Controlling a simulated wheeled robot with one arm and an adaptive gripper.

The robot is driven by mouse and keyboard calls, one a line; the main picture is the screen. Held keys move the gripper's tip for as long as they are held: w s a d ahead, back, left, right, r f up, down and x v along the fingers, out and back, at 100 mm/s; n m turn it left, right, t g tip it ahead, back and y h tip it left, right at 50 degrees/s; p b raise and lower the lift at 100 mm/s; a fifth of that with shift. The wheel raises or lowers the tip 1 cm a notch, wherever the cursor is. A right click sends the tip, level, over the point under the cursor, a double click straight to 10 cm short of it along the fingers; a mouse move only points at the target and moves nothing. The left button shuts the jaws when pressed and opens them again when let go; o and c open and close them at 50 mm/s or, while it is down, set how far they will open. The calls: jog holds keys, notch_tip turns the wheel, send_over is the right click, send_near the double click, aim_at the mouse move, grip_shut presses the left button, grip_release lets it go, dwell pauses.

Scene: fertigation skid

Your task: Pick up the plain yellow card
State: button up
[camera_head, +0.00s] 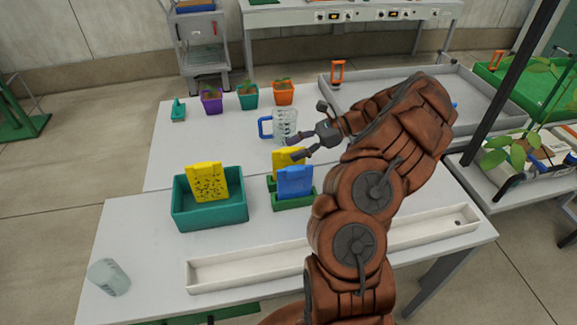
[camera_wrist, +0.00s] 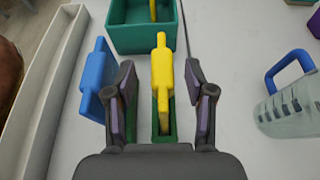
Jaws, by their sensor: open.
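The plain yellow card (camera_wrist: 162,75) stands upright in a slot of a green holder (camera_wrist: 163,132) in the wrist view. My gripper (camera_wrist: 160,82) is open, with one finger on each side of the yellow card. The left finger is between the blue card (camera_wrist: 95,82) and the yellow card. I see gaps between the fingers and the yellow card. In the head view, my gripper (camera_head: 298,147) is at the card's top.
A speckled yellow card (camera_head: 207,183) stands in a teal bin (camera_head: 210,213) to the left. A clear jug with a blue handle (camera_head: 282,126) stands behind the holder. A long white trough (camera_head: 250,267) lies in front. A clear cup (camera_head: 108,277) is at front left.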

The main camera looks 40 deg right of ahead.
aim_at(280, 158)
jog(key=p+x, duration=0.1)
jog(key=x, duration=0.3)
jog(key=shift+w+r+p, duration=0.1)
jog(key=shift+p, duration=0.25)
jog(key=shift+w+a+f, duration=0.15)
jog(key=shift+a+f, duration=0.1)
jog(key=shift+a, duration=0.25)
grip_shut()
